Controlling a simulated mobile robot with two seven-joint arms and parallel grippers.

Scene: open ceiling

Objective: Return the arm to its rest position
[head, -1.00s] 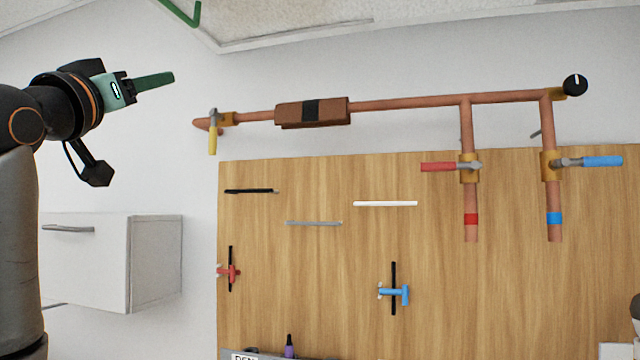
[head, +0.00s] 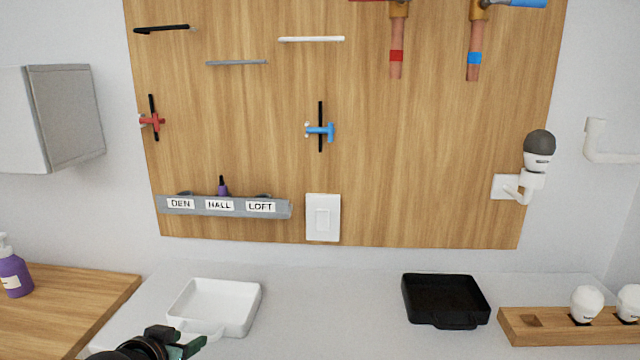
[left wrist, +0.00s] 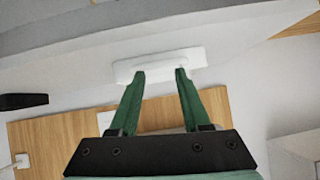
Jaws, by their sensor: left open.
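My left gripper (head: 186,346) shows at the bottom left of the head view, low in front of the white tray (head: 238,328). In the left wrist view its two green fingers (left wrist: 160,80) are spread apart with nothing between them. A white object (left wrist: 158,64), which I cannot name for certain, lies past the fingertips there. Most of my left arm is below the head view's edge. My right gripper is not in view.
A black tray (head: 408,300) and a wooden holder (head: 520,338) with white bulbs stand on the counter to the right. A purple bottle (head: 14,275) stands on a wooden surface at left. A wooden wall board (head: 420,170) holds pipes, valves and a labelled rack (head: 235,208). A cabinet (head: 40,115) hangs at left.

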